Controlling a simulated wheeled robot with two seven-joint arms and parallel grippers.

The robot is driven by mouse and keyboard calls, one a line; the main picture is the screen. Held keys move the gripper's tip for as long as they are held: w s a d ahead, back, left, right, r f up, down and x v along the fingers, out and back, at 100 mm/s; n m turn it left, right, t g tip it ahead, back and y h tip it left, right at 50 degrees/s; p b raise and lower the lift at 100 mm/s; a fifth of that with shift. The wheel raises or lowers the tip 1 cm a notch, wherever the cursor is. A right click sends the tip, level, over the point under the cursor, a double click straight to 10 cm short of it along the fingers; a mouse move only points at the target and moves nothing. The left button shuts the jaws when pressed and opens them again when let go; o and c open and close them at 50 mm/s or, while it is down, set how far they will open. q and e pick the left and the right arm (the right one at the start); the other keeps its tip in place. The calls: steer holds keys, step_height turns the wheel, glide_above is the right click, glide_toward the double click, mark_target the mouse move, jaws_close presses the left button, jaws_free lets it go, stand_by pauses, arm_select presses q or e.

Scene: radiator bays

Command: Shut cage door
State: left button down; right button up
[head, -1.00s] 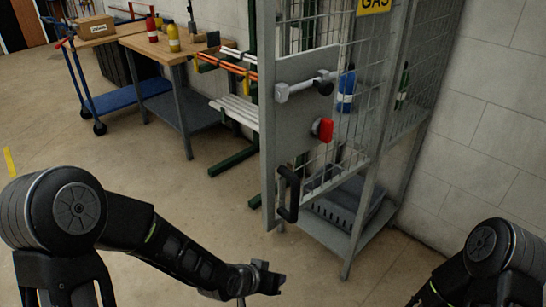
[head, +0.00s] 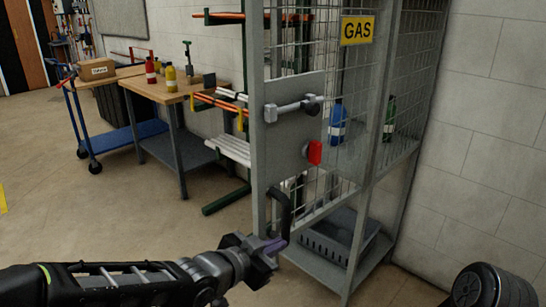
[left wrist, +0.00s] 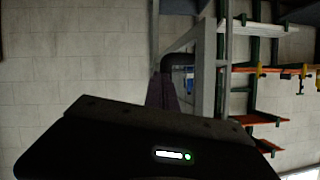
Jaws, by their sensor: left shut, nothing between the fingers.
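The grey cage door (head: 295,138) stands open, swung out towards me, with its mesh and a solid plate facing me.
Inside the cage are a blue bottle (head: 337,122), a green bottle (head: 389,118) and a grey crate (head: 338,237) below. A workbench (head: 178,88) and a blue cart (head: 125,136) stand back left. Floor before the door is clear; a wall is at right.

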arm_select(q)
steer(key=s+a+r+m+t+h+b, duration=0.1)
steer(key=s+r+m+t, duration=0.1)
steer(key=r+m, duration=0.5)
steer(key=s+a+r+m+t+b, duration=0.2)
steer(key=r+m, duration=0.6)
steer(key=r, duration=0.6)
steer(key=shift+s+a+r+h, duration=0.15)
steer(key=shift+s+r+h, duration=0.15)
steer(key=shift+s+h, duration=0.15)
